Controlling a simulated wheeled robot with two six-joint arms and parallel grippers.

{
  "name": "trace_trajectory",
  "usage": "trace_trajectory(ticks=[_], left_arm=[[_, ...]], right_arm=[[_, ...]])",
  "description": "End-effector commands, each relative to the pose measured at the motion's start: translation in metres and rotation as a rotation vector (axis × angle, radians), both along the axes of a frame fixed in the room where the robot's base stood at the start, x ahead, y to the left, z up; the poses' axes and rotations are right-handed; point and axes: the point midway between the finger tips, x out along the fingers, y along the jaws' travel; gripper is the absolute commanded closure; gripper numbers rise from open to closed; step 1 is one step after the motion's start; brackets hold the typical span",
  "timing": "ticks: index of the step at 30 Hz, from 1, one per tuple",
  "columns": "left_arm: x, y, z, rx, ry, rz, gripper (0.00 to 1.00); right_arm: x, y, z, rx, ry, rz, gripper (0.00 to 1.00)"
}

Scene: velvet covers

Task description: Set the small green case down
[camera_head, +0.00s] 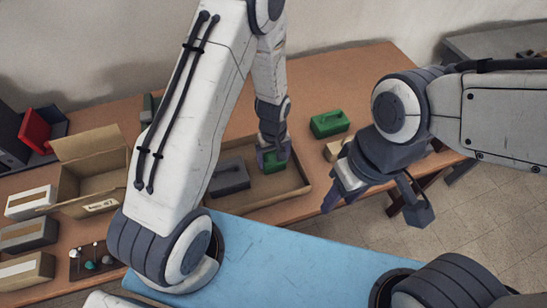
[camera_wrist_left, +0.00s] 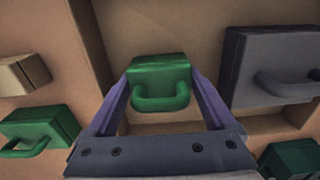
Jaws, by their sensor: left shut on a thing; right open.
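My left gripper (camera_head: 271,150) is shut on the small green case (camera_head: 274,167), within the outline of the shallow brown tray (camera_head: 292,192). In the left wrist view the green case (camera_wrist_left: 160,78) sits between the two purple fingers (camera_wrist_left: 160,100), its handle towards the camera. I cannot tell whether its underside touches the tray floor. A dark grey case (camera_head: 229,177) lies in the tray to the left of it. My right gripper (camera_head: 340,194) is open and empty, in front of the table's right part.
Another green case (camera_head: 329,123) and a beige block (camera_head: 335,149) stand on the table right of the tray. An open cardboard box (camera_head: 92,182), several boxes and a red item (camera_head: 34,131) are at the left.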

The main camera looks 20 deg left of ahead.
Motion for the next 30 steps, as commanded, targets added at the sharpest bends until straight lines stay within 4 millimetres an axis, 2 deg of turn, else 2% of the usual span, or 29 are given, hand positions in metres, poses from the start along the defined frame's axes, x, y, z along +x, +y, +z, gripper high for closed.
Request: trace_trajectory(ticks=[3, 4, 5, 12, 17, 30], left_arm=[[0.0, 0.0, -0.004, 0.0, 0.0, 0.0, 0.67], [0.0, 0.0, -0.003, 0.0, 0.0, 0.0, 0.05], [0.0, 0.0, -0.003, 0.0, 0.0, 0.0, 0.0], [0.0, 0.0, -0.001, 0.0, 0.0, 0.0, 0.0], [0.001, 0.0, 0.01, -0.001, -0.004, 0.0, 0.0], [0.001, 0.0, 0.096, -0.001, -0.006, 0.0, 0.0]], right_arm=[[0.0, 0.0, -0.003, 0.0, 0.0, 0.0, 0.54], [0.0, 0.0, -0.003, 0.0, 0.0, 0.0, 0.54], [0.0, 0.0, -0.002, 0.0, 0.0, 0.0, 0.54], [0.0, 0.0, -0.001, 0.0, 0.0, 0.0, 0.54], [0.0, 0.0, -0.002, 0.0, 0.0, 0.0, 0.54], [0.0, 0.0, -0.014, 0.0, 0.0, 0.0, 0.54]])
